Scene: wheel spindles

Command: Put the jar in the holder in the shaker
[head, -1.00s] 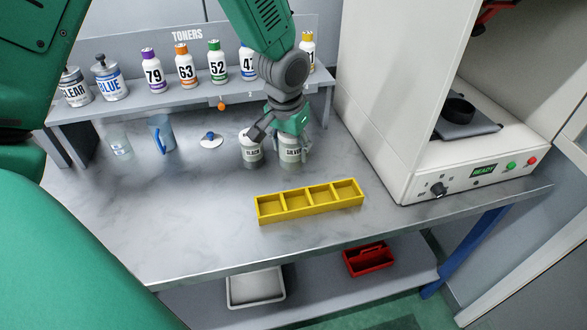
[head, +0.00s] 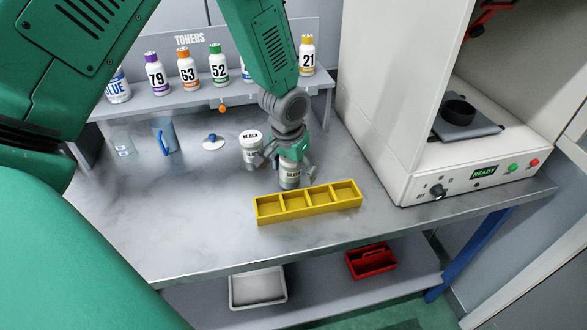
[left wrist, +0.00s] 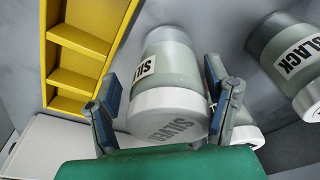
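The silver jar (head: 290,177), with a white lid and grey body, stands upright on the bench behind the yellow tray. In the left wrist view this jar (left wrist: 167,115) is between the two fingers of my left gripper (head: 285,165). The fingers are spread, with a gap on at least the left side of the lid. The shaker (head: 430,190) is the white machine at the right with a READY display. A black round holder (head: 459,110) sits on its grey plate and looks empty. My right gripper is not in view.
The black jar (head: 251,153) stands just left of my gripper. The yellow four-part tray (head: 280,217) lies close in front. A shelf with toner bottles (head: 218,66) is behind. A pale round shape (left wrist: 246,134) is partly hidden behind a finger.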

